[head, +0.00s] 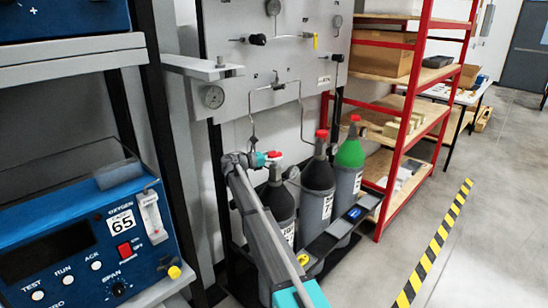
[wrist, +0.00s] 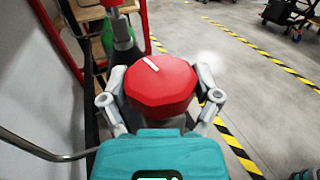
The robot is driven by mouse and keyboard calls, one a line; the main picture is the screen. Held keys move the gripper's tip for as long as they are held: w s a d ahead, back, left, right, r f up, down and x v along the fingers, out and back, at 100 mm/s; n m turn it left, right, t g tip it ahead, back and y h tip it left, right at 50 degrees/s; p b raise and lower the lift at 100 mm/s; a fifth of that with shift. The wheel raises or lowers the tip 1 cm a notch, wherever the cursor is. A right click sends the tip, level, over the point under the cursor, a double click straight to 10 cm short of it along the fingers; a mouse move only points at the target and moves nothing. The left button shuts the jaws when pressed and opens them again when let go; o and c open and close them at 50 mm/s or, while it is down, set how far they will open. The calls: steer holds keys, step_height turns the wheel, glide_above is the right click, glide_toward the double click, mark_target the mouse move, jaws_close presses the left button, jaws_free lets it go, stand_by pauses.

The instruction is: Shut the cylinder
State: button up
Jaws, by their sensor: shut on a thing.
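Three grey gas cylinders stand in a row in the head view. The nearest, left one (head: 280,207) has a dark shoulder and a red valve knob (head: 274,154). My gripper (head: 267,159) is at this knob. In the wrist view the red knob (wrist: 160,88), with a white line on its top, sits between the two fingers of my gripper (wrist: 160,82), one on each side. The fingers are shut on it. The valve body under the knob is hidden. The middle cylinder (head: 317,190) has a dark shoulder; the right one (head: 350,160) has a green shoulder. Both have red tops.
A wall panel (head: 285,80) with gauges and tubing stands behind the cylinders. A blue analyser (head: 85,240) is on a rack at the left. A red shelf (head: 408,100) with boxes stands to the right. The floor beyond the yellow-black strip (head: 435,240) is clear.

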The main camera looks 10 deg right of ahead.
steer(key=m+g, duration=0.2)
steer(key=g, duration=0.1)
steer(key=m+g, duration=0.1)
steer(key=g, duration=0.1)
steer(key=shift+d+m+g+h, duration=0.1)
steer(key=shift+m+g+h, duration=0.2)
steer(key=shift+m+g, duration=0.1)
steer(key=shift+s+m+g, duration=0.1)
steer(key=shift+m+g, duration=0.4)
steer(key=shift+g, duration=0.3)
steer(key=shift+s, duration=0.1)
steer(key=o, duration=0.9)
steer(key=shift+o, duration=0.2)
steer(key=shift+a, duration=0.2)
